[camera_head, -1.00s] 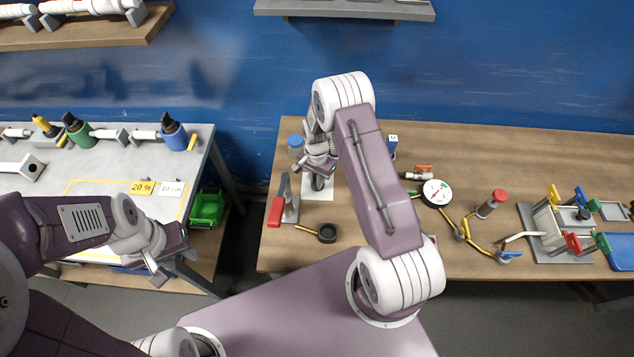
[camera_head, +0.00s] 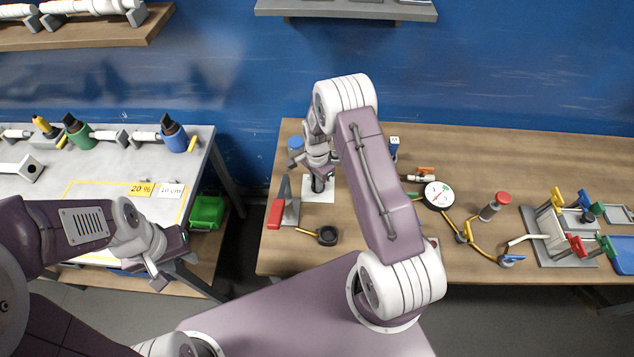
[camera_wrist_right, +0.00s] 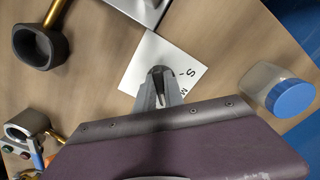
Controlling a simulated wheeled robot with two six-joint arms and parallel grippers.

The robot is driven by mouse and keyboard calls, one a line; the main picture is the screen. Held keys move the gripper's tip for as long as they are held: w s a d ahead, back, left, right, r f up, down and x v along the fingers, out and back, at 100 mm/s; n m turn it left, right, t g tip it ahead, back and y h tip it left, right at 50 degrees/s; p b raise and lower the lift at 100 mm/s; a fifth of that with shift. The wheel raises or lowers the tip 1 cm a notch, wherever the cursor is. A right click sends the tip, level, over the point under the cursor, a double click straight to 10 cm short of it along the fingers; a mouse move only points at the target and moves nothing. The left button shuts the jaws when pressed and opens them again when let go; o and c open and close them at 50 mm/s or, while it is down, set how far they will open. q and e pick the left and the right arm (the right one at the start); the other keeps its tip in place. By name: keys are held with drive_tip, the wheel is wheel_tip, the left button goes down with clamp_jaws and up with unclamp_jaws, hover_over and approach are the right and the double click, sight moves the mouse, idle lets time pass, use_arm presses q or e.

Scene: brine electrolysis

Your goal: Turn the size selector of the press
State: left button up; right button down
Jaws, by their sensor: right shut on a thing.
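The size selector is a dark knob (camera_wrist_right: 161,73) on a white card (camera_wrist_right: 150,62) with letters, of which an S and part of an M show in the right wrist view. My right gripper (camera_wrist_right: 160,92) points down over the card and is shut on the knob, its fingers hiding most of it. In the head view the card (camera_head: 326,192) lies on the wooden table beside a grey lever stand with a red grip (camera_head: 275,214). My left gripper (camera_head: 156,279) hangs beside the grey table at left, away from the press; its jaw opening is unclear.
A blue-capped jar (camera_wrist_right: 285,95) stands close to the right gripper. A black ring-shaped cup with a brass handle (camera_head: 328,236) lies near the table's front edge. A round gauge (camera_head: 438,195) and hoses lie further right.

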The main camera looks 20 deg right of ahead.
drive_tip(key=shift+w+r, duration=0.15)
drive_tip(key=c, duration=1.5)
unclamp_jaws()
drive_tip(key=shift+o, duration=0.3)
wheel_tip(320, 180, up, 9)
drive_tip(key=shift+a+f+b, duration=0.1)
drive_tip(key=shift+f+b, duration=0.05)
drive_tip(key=shift+b, duration=0.75)
